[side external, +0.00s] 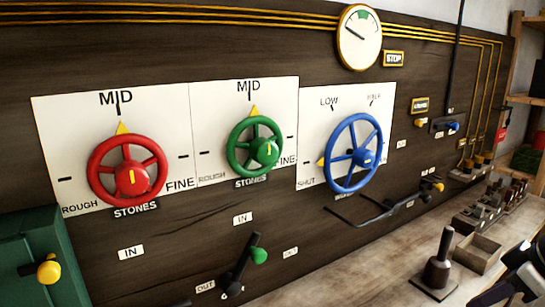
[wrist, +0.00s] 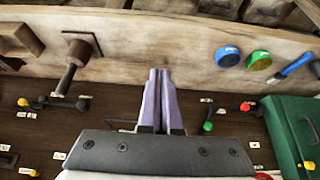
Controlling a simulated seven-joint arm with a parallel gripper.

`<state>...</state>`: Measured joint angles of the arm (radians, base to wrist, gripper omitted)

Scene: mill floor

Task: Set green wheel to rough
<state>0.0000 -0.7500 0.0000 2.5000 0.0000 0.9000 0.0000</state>
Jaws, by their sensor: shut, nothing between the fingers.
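The green wheel (side external: 263,153) is on a white plate (side external: 215,110) on the dark panel in the side external view. Its plate reads ROUGH at lower left, MID at top and FINE at right, partly covered by the wheel. The yellow pointer (side external: 254,110) at the wheel's top points up at MID. My gripper (wrist: 159,72) is shut and empty in the wrist view, its two pale fingers together above the bench. The green wheel cannot be made out in the wrist view, and my gripper is apart from it.
A red wheel (side external: 131,179) at MID stands left of the green one, a blue wheel (side external: 365,158) right. Below is a green-knobbed lever (side external: 258,256). A green cabinet (side external: 38,258) stands at lower left. A dark upright-handled tool (side external: 437,272) stands on the bench.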

